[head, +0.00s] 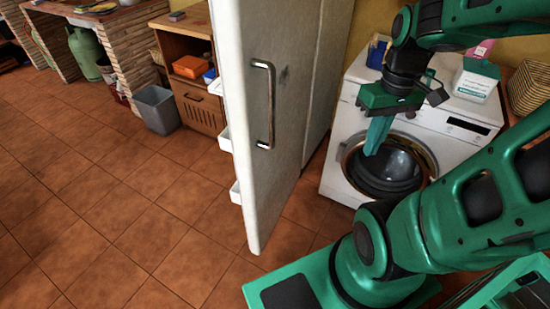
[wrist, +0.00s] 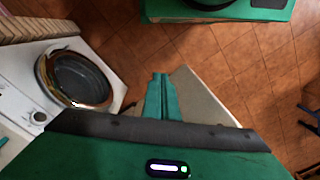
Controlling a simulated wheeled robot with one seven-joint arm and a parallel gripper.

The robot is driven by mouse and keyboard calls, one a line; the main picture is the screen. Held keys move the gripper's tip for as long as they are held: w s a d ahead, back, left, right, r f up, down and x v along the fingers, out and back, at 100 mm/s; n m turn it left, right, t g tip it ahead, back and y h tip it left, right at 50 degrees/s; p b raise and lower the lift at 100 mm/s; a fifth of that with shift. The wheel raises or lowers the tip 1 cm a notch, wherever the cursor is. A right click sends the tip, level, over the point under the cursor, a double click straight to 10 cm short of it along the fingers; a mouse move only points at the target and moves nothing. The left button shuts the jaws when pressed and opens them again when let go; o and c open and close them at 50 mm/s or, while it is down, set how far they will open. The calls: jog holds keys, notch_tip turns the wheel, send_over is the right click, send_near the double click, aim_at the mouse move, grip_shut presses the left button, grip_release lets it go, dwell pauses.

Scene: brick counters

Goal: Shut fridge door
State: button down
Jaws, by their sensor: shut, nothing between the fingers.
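The white fridge door (head: 245,180) stands open in the middle of the head view, its long metal handle (head: 271,105) facing right. White door shelves show along its left edge. The fridge body (head: 322,70) is behind it to the right. My gripper (head: 373,150) is to the right of the door, apart from it, pointing down in front of the washing machine. Its green fingers are together and empty. In the wrist view the closed fingers (wrist: 160,85) overlap a pale panel (wrist: 205,98), which looks like part of the fridge.
A white washing machine (head: 338,185) stands right of the fridge, with cartons on top and a wicker basket (head: 528,85) beside it. A grey bin (head: 157,108) and wooden cabinet (head: 202,112) are left of the door. The tiled floor at left is clear.

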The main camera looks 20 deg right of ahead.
jog(key=w+a+f+n+y, duration=0.1)
jog(key=w+f+n, duration=0.2)
jog(key=w+n, duration=0.3)
jog(key=w+f+n+y, duration=0.1)
jog(key=w+f+n, duration=0.35)
jog(key=n, duration=0.25)
jog(key=n+t+y, duration=0.1)
jog(key=n+y, duration=0.4)
jog(key=n, duration=0.9)
send_near(267, 167)
jog(key=x, duration=0.5)
jog(key=shift+s+d+f, duration=0.15)
jog(key=shift+t, duration=0.3)
